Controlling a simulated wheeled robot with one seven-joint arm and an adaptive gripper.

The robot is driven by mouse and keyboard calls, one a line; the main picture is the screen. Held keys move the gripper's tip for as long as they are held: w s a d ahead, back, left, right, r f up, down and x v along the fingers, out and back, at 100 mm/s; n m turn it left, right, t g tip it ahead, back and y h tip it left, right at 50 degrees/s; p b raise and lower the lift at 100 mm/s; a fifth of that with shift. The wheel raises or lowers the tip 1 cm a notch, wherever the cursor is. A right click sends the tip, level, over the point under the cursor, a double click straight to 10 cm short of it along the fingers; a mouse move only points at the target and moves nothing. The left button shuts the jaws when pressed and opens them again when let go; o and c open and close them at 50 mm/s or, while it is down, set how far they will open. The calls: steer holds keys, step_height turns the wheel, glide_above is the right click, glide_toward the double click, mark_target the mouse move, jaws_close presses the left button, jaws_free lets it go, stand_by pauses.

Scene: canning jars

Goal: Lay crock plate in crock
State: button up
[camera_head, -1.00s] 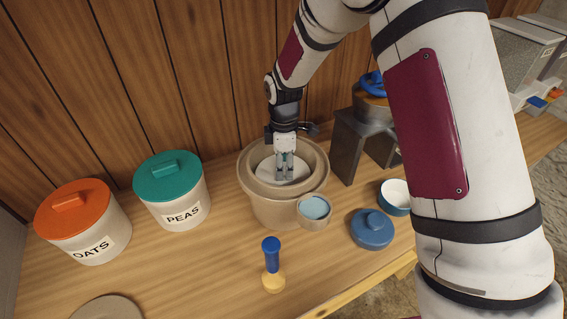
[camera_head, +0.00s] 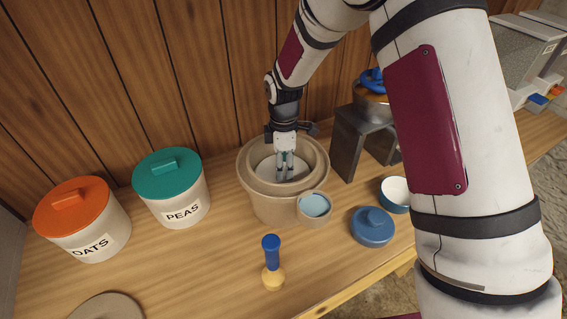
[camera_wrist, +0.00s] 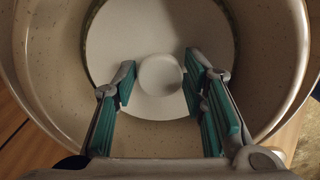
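The crock (camera_head: 258,204) is a wide beige speckled pot standing on the bench. The crock plate (camera_head: 268,171) is a pale round disc inside the crock. In the wrist view the plate (camera_wrist: 118,45) looks flat, with its round knob (camera_wrist: 160,75) in the middle. A thin dark green edge shows beside the plate at left. My gripper (camera_head: 285,177) points down into the crock. In the wrist view its teal-padded fingers (camera_wrist: 160,82) stand on both sides of the knob, seemingly against it. Whether the plate rests on anything below is hidden.
A small cup of pale blue content (camera_head: 314,205) stands against the crock's front right. A blue-handled tamper (camera_head: 272,262), a blue lid (camera_head: 372,227) and a blue bowl (camera_head: 396,195) are nearby. Canisters marked PEAS (camera_head: 172,188) and OATS (camera_head: 84,220) stand left. A dark stand (camera_head: 352,145) is right.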

steer(key=shift+o, duration=0.9)
step_height(320, 180, up, 12)
